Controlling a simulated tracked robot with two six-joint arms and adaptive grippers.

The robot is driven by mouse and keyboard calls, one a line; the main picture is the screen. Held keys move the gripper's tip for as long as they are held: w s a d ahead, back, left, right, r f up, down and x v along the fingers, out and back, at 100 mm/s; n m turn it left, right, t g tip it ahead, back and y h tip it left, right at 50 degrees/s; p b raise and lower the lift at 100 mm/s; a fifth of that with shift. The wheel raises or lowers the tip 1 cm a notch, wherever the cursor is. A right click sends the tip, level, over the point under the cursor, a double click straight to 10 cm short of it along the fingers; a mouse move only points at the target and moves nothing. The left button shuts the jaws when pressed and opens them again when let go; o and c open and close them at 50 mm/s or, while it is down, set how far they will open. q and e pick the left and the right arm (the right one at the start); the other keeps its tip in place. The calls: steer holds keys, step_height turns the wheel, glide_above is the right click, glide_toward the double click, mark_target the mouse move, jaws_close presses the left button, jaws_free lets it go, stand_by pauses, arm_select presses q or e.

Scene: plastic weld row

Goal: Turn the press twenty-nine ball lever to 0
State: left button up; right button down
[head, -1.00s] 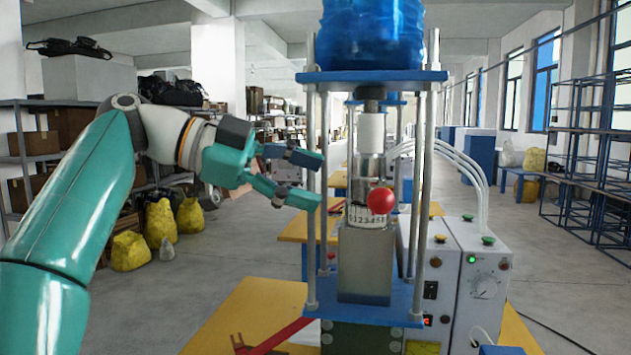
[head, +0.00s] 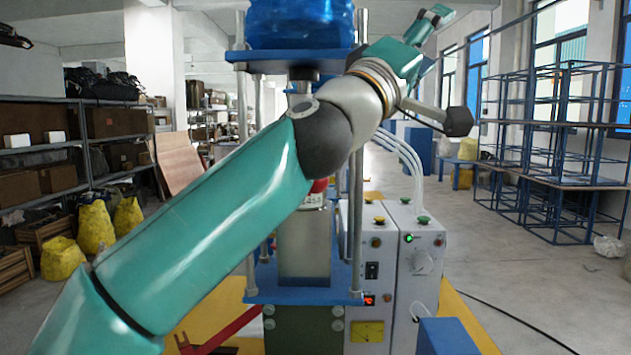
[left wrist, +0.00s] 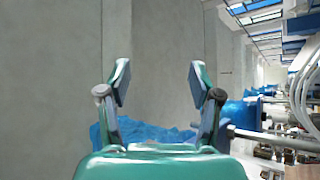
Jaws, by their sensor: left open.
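The press (head: 303,245) has a blue frame, steel posts and a grey block in the middle. Its red ball (head: 318,186) shows only in part, just below my left arm, which crosses in front of the press. A sliver of the numbered scale (head: 314,200) shows under the ball; the pointer position cannot be read. My left gripper (head: 430,24) is up at the upper right of the press, away from the ball. In the left wrist view its two fingers (left wrist: 158,82) are spread with nothing between them. My right gripper is not in view.
A grey control box (head: 413,262) with knobs and white hoses (head: 405,150) stands right of the press. Blue racks (head: 550,150) are at the right. The floor at the right is mostly clear.

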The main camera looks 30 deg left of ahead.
arm_select(q)
steer(key=s+f+m+g+y, duration=0.8)
steer(key=m+y, duration=0.3)
steer(key=m, duration=0.6)
steer(key=s+f+m+g+y, duration=0.5)
steer(key=s+f+m+y, duration=0.5)
steer(key=m, duration=0.7)
steer(key=shift+y, duration=0.5)
steer(key=p+x, duration=0.1)
steer(key=x, duration=0.4)
steer(key=w+p+x, duration=0.1)
steer(key=x, duration=0.4)
steer(key=d+p+x, duration=0.1)
steer(key=p+x, duration=0.1)
steer(key=x, duration=0.3)
steer(key=shift+w+a+r, duration=0.2)
steer(key=shift+w, duration=0.25)
steer(key=shift+w+a+f, duration=0.1)
steer(key=shift+w+a, duration=0.25)
steer(key=shift+a, duration=0.15)
steer(key=shift+c, duration=0.2)
jaws_close()
